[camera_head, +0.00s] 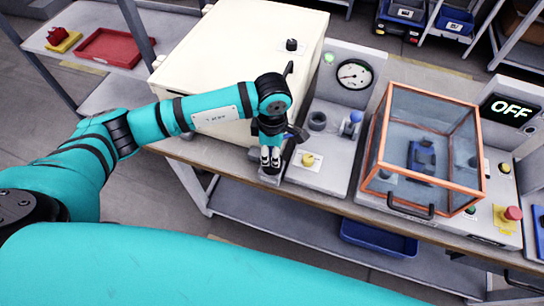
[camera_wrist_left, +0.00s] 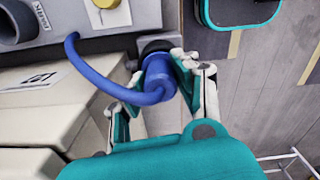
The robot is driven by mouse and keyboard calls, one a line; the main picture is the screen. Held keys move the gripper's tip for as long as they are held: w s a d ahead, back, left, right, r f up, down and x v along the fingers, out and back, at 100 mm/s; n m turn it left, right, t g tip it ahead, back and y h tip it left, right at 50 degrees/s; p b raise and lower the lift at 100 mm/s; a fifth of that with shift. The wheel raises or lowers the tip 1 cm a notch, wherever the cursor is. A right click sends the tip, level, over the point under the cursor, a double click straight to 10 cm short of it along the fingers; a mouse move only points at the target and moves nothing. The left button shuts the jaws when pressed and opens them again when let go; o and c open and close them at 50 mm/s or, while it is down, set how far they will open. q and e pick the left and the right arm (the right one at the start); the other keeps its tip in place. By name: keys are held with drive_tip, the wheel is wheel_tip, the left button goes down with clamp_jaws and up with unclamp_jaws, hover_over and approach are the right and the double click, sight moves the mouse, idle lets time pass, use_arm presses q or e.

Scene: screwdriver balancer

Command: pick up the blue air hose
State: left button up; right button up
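The blue air hose (camera_wrist_left: 92,72) shows in the left wrist view as a loop running from the grey panel to a thick blue end piece (camera_wrist_left: 158,75). That end sits at a dark round fitting. My left gripper (camera_wrist_left: 160,85) has one finger on each side of the blue end. The fingertips are close to it, but I cannot tell whether they press on it. In the head view my left gripper (camera_head: 270,156) points down at the bench's front edge, beside the grey panel, and mostly hides the hose. My right gripper is not in view.
A cream cabinet (camera_head: 215,50) stands left of the gripper. The grey panel (camera_head: 325,170) carries a gauge (camera_head: 354,74) and a yellow knob (camera_head: 308,159). An orange-framed clear box (camera_head: 423,140) stands to the right. A blue bin (camera_head: 380,238) is on the lower shelf.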

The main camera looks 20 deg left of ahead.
sight(270, 153)
use_arm(q)
clamp_jaws()
drive_tip(key=shift+r, duration=0.2)
drive_tip(key=shift+r+b, duration=0.2)
drive_tip(key=shift+b, duration=0.1)
drive_tip(key=r+b, duration=0.1)
drive_tip(key=s+r, duration=0.1)
drive_tip(key=shift+a+r+b, duration=0.2)
drive_tip(key=shift+r+b, duration=0.1)
drive_tip(key=shift+b, duration=0.1)
drive_tip(key=s+a+r+b, duration=0.1)
drive_tip(key=s+a+b, duration=0.1)
drive_tip(key=s, duration=0.5)
drive_tip(key=s+a+b, duration=0.2)
drive_tip(key=s, duration=0.5)
drive_tip(key=shift+s+r, duration=0.2)
drive_tip(key=shift+r, duration=0.15)
drive_tip(key=shift+a, duration=0.1)
